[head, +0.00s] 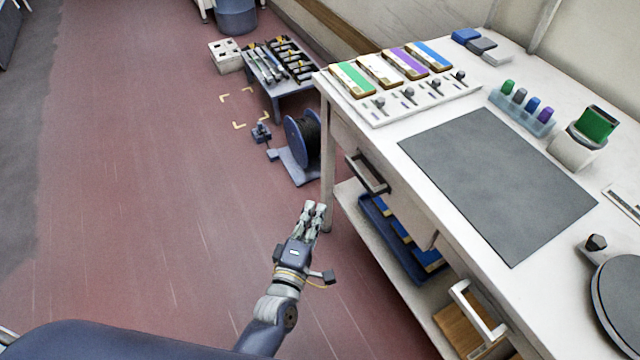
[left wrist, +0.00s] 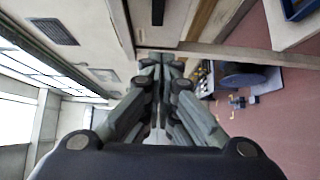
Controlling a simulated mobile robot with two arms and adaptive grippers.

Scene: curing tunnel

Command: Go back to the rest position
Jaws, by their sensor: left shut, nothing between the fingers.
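My left gripper (head: 314,211) is in the lower middle of the head view, low over the red floor and just left of the white workbench (head: 455,180). Its fingers are together and hold nothing. In the left wrist view, the gripper (left wrist: 163,60) points ahead with its fingertips close together. My right gripper does not show in either view.
A cable reel (head: 303,138) stands on the floor beyond my left gripper, near a low rack (head: 275,80) of tools. The floor to the left is clear.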

